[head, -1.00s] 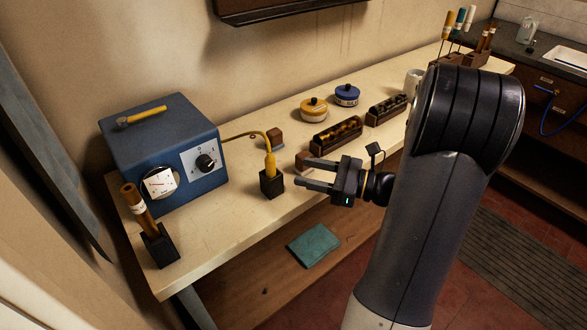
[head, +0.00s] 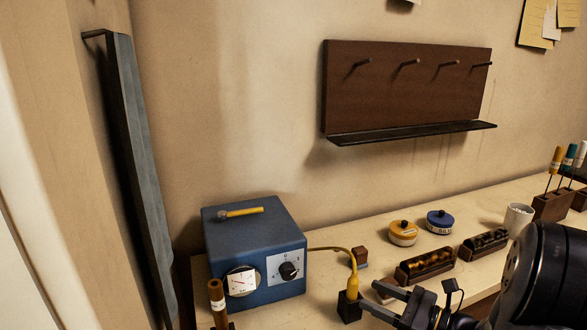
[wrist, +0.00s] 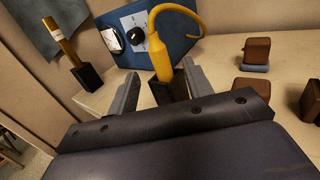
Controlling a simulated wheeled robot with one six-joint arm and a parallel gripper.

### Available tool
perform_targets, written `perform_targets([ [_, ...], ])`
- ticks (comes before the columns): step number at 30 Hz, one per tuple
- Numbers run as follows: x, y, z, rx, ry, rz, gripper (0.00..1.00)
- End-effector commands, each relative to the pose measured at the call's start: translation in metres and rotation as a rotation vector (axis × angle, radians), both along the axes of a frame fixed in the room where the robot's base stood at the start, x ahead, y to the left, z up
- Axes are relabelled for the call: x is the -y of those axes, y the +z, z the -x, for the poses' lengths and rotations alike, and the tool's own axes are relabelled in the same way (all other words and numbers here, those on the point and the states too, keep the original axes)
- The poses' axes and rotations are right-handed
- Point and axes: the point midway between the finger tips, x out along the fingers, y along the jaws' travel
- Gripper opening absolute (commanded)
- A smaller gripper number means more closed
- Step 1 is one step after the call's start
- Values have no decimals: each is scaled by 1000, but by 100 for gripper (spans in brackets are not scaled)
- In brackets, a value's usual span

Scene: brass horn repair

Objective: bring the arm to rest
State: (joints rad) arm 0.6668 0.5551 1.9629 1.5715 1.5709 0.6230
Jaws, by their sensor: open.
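My gripper (head: 377,301) is at the lower right of the head view, over the bench edge. Its two fingers are apart with nothing between them. In the wrist view my gripper (wrist: 158,88) has its fingers spread on either side of the line to the yellow handpiece (wrist: 158,55), which stands in a black holder (wrist: 172,89) beyond them. In the head view the handpiece (head: 353,285) is upright in the holder (head: 348,308), with its yellow cable running to the blue box (head: 253,250). Most of my arm is cut off at the lower right.
A brown-handled tool (head: 216,300) stands at the bench's left end. Dark racks (head: 425,266), a yellow tin (head: 403,234), a blue tin (head: 440,222) and a white cup (head: 518,217) stand along the bench. A pegboard (head: 405,87) with a ledge hangs above, its pegs empty.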

Motion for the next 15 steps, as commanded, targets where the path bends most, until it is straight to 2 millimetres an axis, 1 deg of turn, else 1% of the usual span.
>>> perform_targets([
  [1, -8, 0, -5, -1, 4, -1, 48],
  [3, -17, 0, -12, -1, 5, -1, 48],
  [9, -39, 0, -30, -1, 3, -1, 48],
  [13, -49, 0, -38, -1, 2, -1, 48],
  [15, -49, 6, -38, 0, -1, 0, 48],
])
